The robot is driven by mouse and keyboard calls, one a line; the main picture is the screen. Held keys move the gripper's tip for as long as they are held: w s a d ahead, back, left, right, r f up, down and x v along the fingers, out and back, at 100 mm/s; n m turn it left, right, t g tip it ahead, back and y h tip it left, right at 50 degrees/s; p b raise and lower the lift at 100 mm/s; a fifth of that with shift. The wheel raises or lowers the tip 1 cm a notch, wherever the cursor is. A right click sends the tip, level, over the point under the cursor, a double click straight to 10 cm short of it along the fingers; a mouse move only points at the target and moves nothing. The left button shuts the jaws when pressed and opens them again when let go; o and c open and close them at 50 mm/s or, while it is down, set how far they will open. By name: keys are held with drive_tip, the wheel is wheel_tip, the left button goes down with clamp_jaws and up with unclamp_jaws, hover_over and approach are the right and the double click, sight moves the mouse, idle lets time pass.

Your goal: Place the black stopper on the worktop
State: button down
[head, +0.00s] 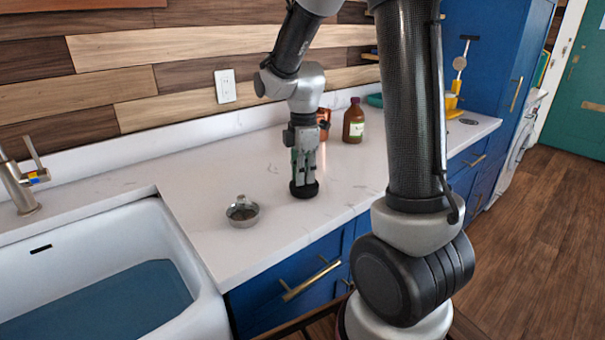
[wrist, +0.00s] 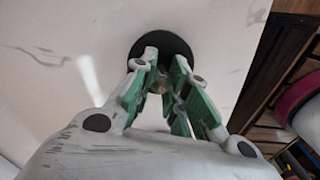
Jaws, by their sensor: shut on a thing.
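The black stopper (head: 304,190) is a round dark disc at the worktop, below my gripper (head: 304,172). In the wrist view the stopper (wrist: 178,48) shows as a black disc beyond the fingertips. My gripper (wrist: 160,80) points down and is shut on the stopper by a small knob between its green-padded fingers. The white worktop (head: 262,172) lies under it. The stopper is at or just above the surface; I cannot tell if it touches.
A metal sink strainer (head: 242,212) sits left of the stopper, near the sink (head: 190,268). A brown bottle (head: 354,122) and a copper-coloured item (head: 324,122) stand behind. The worktop's front edge is close, above blue drawers (head: 300,285).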

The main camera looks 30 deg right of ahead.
drive_tip(key=shift+f, duration=0.15)
drive_tip(key=c, duration=1.4)
unclamp_jaws()
wheel_tip(320, 180, up, 12)
drive_tip(key=s+m+t, duration=0.1)
drive_tip(key=s+m, duration=0.4)
drive_tip(key=s, duration=0.1)
drive_tip(key=s+d+r+m+t, duration=0.1)
drive_tip(key=s+m+t, duration=0.1)
drive_tip(key=s+m, duration=0.4)
drive_tip(key=s+r+m+t, duration=0.1)
drive_tip(key=s+m, duration=0.4)
drive_tip(key=s, duration=0.2)
drive_tip(key=shift+s+d+m, duration=0.3)
drive_tip(key=shift+s+d, duration=0.1)
